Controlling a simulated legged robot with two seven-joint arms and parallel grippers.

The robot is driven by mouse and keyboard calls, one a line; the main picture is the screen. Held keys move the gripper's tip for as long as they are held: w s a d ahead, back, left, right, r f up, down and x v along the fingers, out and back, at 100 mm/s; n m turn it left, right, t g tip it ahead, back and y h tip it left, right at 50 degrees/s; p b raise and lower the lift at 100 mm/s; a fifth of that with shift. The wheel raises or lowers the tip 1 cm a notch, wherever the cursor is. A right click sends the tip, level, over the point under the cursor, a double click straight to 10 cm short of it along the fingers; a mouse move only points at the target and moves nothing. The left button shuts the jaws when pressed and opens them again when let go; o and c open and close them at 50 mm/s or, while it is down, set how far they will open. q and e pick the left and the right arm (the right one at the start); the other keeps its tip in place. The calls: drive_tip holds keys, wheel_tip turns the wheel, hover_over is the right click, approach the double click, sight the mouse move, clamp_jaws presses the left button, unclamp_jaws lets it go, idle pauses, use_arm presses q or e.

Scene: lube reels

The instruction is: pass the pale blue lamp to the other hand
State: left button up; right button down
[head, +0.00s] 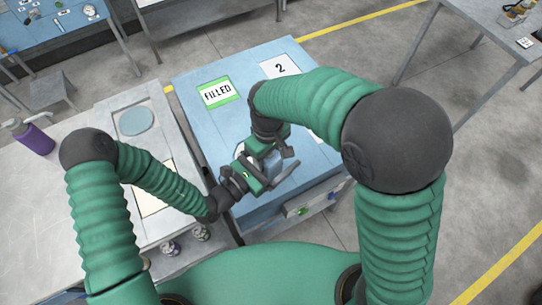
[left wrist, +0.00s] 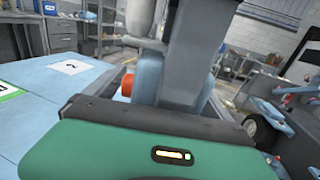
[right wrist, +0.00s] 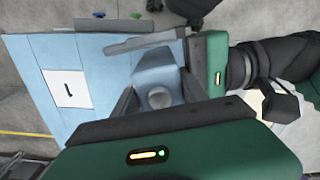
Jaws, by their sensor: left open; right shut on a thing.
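The pale blue lamp (right wrist: 155,75) is between the fingers of my right gripper (right wrist: 158,98), which is shut on it. In the head view the lamp (head: 272,163) is small and mostly covered by both hands, held above the near part of the blue bench. My left gripper (head: 280,174) is open right at the lamp, coming in from the left, with a finger on the lamp's near side.
The blue bench (head: 200,130) bears a green-edged FILLED card (head: 218,92) and a card marked 2 (head: 280,67). A grey bench (head: 30,200) at the left holds a purple bottle (head: 35,139) and a round pale pad (head: 136,121).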

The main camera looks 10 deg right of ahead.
use_arm(q)
drive_tip(key=c, duration=1.8)
drive_tip(key=shift+c, duration=1.2)
use_arm(e)
drive_tip(key=c, duration=0.6)
unclamp_jaws()
drive_tip(key=shift+o, duration=0.4)
drive_tip(key=shift+a, duration=0.1)
drive_tip(key=shift+a, duration=0.1)
drive_tip(key=shift+r, duration=0.1)
